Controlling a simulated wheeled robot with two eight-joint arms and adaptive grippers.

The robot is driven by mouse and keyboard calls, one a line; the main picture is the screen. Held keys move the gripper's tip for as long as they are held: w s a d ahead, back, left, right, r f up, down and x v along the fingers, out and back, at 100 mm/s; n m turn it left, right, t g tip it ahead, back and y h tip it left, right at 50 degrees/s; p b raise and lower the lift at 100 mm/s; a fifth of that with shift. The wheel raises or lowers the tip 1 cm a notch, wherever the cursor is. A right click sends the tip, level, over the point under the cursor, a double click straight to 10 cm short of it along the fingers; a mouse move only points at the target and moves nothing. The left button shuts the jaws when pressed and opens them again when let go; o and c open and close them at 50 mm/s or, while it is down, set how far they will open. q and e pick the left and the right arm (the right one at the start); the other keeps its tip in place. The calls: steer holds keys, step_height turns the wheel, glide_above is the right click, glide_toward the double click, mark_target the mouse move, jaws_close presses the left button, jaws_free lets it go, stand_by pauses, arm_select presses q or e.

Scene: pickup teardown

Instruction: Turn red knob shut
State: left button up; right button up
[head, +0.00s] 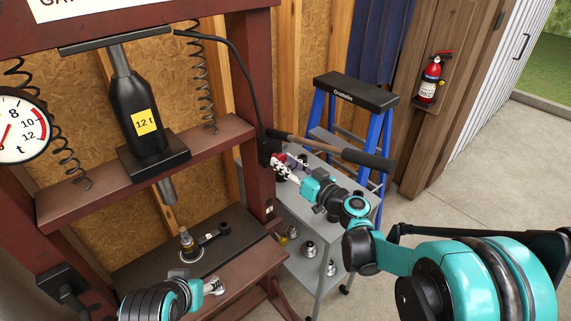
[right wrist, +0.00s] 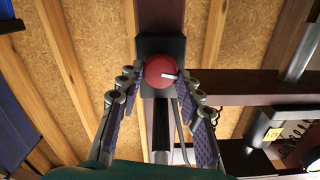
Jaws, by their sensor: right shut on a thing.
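The red knob (right wrist: 158,71) is on a dark block on the press's dark red post in the right wrist view. A white mark on its face points to the right. My right gripper (right wrist: 156,80) has one finger on each side of the knob and is shut on it. In the head view my right gripper (head: 284,168) is at the post, and its fingers hide most of the knob. My left gripper (head: 214,286) is low at the left, over the press's lower beam, away from the knob; its jaw gap does not show clearly.
A black pump handle (head: 352,156) sticks out just above my right gripper. The press cylinder (head: 137,103) hangs at the left beside a round gauge (head: 14,128). A grey cart (head: 300,208) stands under my right arm, with a blue stepladder (head: 357,95) behind it.

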steer(key=m, duration=0.7)
steer(key=shift+d+f+b, duration=0.1)
steer(key=shift+b, duration=0.3)
steer(key=m, duration=0.4)
steer(key=shift+w, duration=0.1)
steer(key=shift+f+m+b, duration=0.1)
steer(key=shift+m+b, duration=0.2)
steer(key=shift+m, duration=1.7)
steer(key=o, duration=1.1)
steer(key=shift+o, duration=0.2)
steer(key=v, duration=1.2)
